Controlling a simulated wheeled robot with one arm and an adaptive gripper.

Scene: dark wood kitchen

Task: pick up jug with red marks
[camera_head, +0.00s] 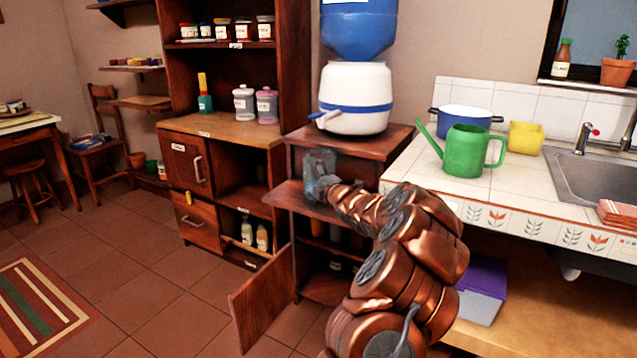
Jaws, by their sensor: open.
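My copper-coloured arm reaches from the lower right to the small wooden stand under the water dispenser. My gripper (318,182) is at its far end, open, over the stand's middle shelf. A pale, see-through grey-blue shape (320,160) shows right at the gripper. It may be the jug, but it is small and blurred, and I cannot make out red marks or tell whether the fingers are around it or beside it. The wrist hides part of the shelf.
The wooden stand (352,147) carries a white and blue water dispenser (356,85). Its lower door (262,300) hangs open into the floor space. A green watering can (465,152) and blue pot (466,117) stand on the tiled counter at right. The floor at left is mostly clear.

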